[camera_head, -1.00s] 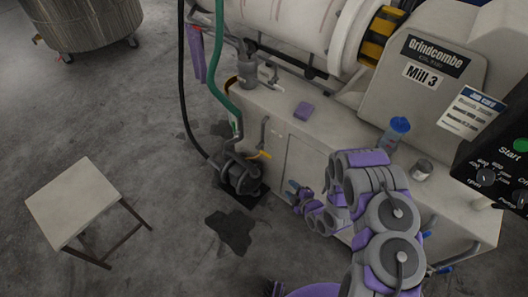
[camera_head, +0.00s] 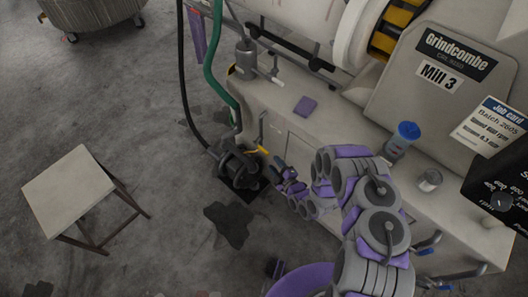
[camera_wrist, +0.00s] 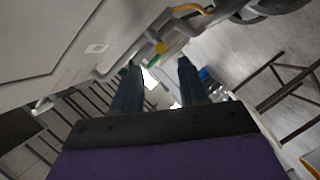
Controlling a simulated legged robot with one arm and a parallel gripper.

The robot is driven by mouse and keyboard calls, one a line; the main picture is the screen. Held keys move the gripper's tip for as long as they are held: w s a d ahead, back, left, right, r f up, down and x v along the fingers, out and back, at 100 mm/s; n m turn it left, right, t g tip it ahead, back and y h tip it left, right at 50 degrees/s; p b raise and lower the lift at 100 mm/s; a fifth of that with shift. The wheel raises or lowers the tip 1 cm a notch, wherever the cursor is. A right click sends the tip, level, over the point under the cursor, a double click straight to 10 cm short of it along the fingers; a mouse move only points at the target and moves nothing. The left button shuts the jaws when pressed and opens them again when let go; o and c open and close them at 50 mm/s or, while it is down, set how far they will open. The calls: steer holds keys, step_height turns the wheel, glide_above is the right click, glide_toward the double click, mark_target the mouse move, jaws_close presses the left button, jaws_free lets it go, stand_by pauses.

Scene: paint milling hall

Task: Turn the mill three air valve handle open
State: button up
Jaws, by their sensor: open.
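A yellow lever handle (camera_head: 257,150) sits on pipework just above the dark pump (camera_head: 238,170) at the left end of the Mill 3 cabinet. A yellow handle (camera_wrist: 187,8) also shows at the top of the wrist view. A small yellow round part (camera_wrist: 160,47) lies beyond my fingers, on a pale pipe. I cannot tell which of these is the air valve handle. My gripper (camera_head: 278,166) is just right of and slightly below the lever, apart from it. In the wrist view my gripper (camera_wrist: 157,66) is open, with nothing held between its two dark fingers.
The mill cabinet (camera_head: 295,125) stands close along the right of my gripper. A green hose (camera_head: 212,75) runs down near the pump. A stool (camera_head: 68,188) stands left on open floor.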

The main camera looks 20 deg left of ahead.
mark_target(264, 152)
steer(key=x, duration=0.3)
steer(key=b+x, duration=0.1)
steer(key=x, duration=0.6)
steer(key=shift+s+a+f+b, duration=0.15)
steer(key=shift+s+a+b, duration=0.15)
steer(key=shift+a, duration=0.1)
steer(key=shift+w+d+r, duration=0.1)
steer(key=shift+d+r, duration=0.05)
steer(key=shift+d, duration=0.3)
steer(key=shift+d+r, duration=0.2)
steer(key=shift+d, duration=0.3)
steer(key=shift+a+f, duration=0.3)
steer(key=shift+a, duration=0.65)
steer(key=c, duration=0.5)
steer(key=shift+d, duration=0.25)
jaws_close()
steer(key=shift+d, duration=0.3)
steer(key=shift+a, duration=0.1)
